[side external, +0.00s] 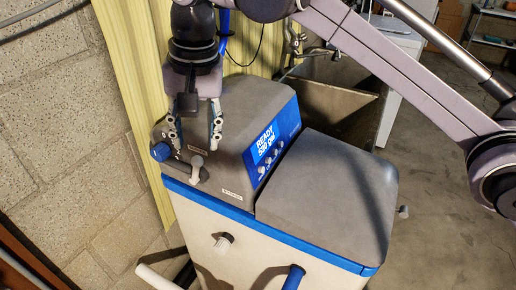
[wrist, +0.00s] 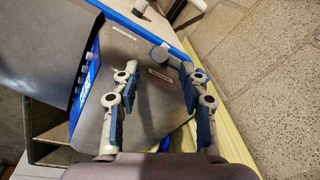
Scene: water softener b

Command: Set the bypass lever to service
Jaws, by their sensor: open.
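The water softener has a grey head (side external: 240,115) over a pale cabinet with a blue rim. A light grey lever with a rounded end (side external: 197,162), likely the bypass lever, sits on the head's left end near a blue knob (side external: 160,152). The lever's round end (wrist: 159,54) also shows in the wrist view, between and slightly beyond the fingertips. My gripper (side external: 195,148) is above the lever, pointing down, with its fingers spread and nothing held. In the wrist view, my gripper (wrist: 160,69) is open. Contact with the lever cannot be told. The lever's labels are unreadable.
A grey lid (side external: 330,185) lies right of the head, beside a blue display panel (side external: 270,148) reading "READY". A block wall (side external: 60,130) stands close on the left.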

